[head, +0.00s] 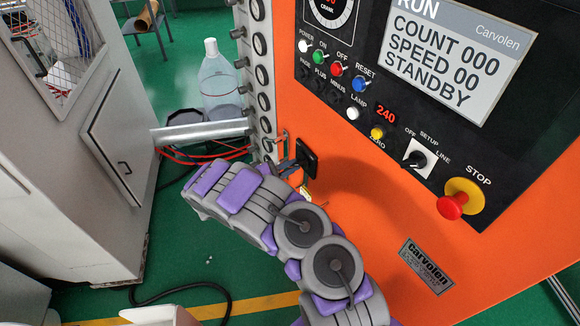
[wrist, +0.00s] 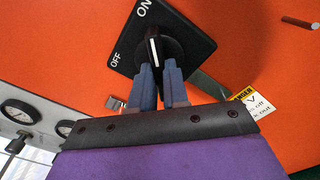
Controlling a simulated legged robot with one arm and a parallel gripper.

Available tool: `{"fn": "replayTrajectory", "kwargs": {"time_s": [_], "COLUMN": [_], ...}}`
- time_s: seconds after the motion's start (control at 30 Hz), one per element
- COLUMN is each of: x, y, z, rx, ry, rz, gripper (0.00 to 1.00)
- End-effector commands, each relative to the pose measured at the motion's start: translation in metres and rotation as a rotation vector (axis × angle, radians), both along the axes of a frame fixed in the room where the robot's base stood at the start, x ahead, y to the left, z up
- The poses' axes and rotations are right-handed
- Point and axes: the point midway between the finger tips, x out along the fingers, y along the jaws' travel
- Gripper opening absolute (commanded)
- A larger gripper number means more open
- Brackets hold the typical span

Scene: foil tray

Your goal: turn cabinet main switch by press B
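The main switch is a black square plate with a dark rotary knob (wrist: 154,48) in the wrist view. The plate (wrist: 188,25) is marked OFF at left and ON at the top. A white line on the knob points up near ON. In the head view the black switch (head: 308,157) sits on the left part of the orange cabinet. My gripper (wrist: 157,68) is at the knob's lower end, with its two bluish fingers apart, one on each side. I cannot tell whether they touch it. In the head view my gripper (head: 290,160) is partly hidden beside the switch.
The orange cabinet (head: 350,215) carries a black control panel with buttons, a white-plated selector (head: 419,158) and a red STOP button (head: 453,204). A grey pipe (head: 200,132) and gauges stand left of it. A yellow warning tag (wrist: 258,104) is right of my gripper.

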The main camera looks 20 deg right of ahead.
Motion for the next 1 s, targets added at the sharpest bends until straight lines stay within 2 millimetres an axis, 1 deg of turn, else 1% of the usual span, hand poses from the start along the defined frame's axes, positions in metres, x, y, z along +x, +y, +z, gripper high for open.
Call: {"fn": "replayTrajectory", "kwargs": {"time_s": [0.03,0.13,0.57,0.77,1.0], "x": [0.0,0.0,-0.0001,-0.0002,-0.0004], "y": [0.0,0.0,-0.0001,-0.0001,-0.0003], "z": [0.0,0.0,0.0,0.0002,0.0003], "rx": [0.0,0.0,-0.005,-0.023,-0.063], "ry": [0.0,0.0,0.024,0.111,0.303], "rz": [0.0,0.0,0.0,0.0,-0.001], "gripper": [0.1,0.0,0.0,0.0,0.0]}}
